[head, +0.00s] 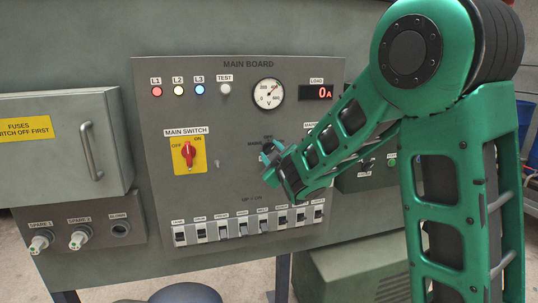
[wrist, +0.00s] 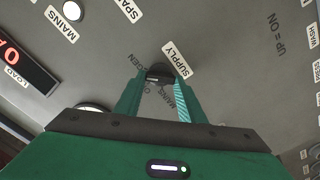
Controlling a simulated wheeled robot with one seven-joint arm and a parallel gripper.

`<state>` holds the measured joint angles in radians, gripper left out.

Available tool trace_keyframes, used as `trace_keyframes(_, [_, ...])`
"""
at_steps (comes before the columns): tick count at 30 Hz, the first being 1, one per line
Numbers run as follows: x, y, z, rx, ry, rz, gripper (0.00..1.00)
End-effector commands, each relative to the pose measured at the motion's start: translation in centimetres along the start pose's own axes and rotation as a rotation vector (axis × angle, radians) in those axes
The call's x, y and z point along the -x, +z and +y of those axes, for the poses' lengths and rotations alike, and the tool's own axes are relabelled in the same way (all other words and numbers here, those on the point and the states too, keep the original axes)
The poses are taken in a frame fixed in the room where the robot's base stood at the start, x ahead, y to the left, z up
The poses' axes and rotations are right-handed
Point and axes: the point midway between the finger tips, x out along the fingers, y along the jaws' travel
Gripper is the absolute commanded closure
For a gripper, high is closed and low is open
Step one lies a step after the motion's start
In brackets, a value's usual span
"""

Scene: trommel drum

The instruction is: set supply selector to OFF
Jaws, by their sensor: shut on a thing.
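The supply selector (wrist: 158,72) is a small dark knob on the grey panel, in the wrist view just below its white SUPPLY label (wrist: 176,59). My gripper (wrist: 157,82) has a finger on each side of the knob and is shut on it. I cannot tell which mark the knob points at. In the head view my gripper (head: 268,153) is at the panel right of the main switch and mostly hides the selector.
The MAIN BOARD panel (head: 225,82) carries a red main switch (head: 188,154), a dial meter (head: 268,94) and a load display (head: 316,92) reading 0 A. A row of breakers (head: 243,229) runs below my gripper. A grey fuse box (head: 60,145) juts out at left.

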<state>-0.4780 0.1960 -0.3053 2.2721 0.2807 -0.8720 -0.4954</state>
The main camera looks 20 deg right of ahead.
Motion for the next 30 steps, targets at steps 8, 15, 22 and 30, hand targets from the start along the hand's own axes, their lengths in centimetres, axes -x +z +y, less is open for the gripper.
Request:
trace_keyframes(8, [0.04,-0.02,-0.32,0.26,-0.004,0.001,0.86])
trace_keyframes(15, [0.05,0.0,-0.48,0.478,-0.005,0.002,0.86])
trace_keyframes(22, [0.07,0.06,-0.59,0.643,-0.006,0.002,0.86])
trace_keyframes(30, [0.09,0.08,-0.74,0.76,-0.008,0.003,0.86])
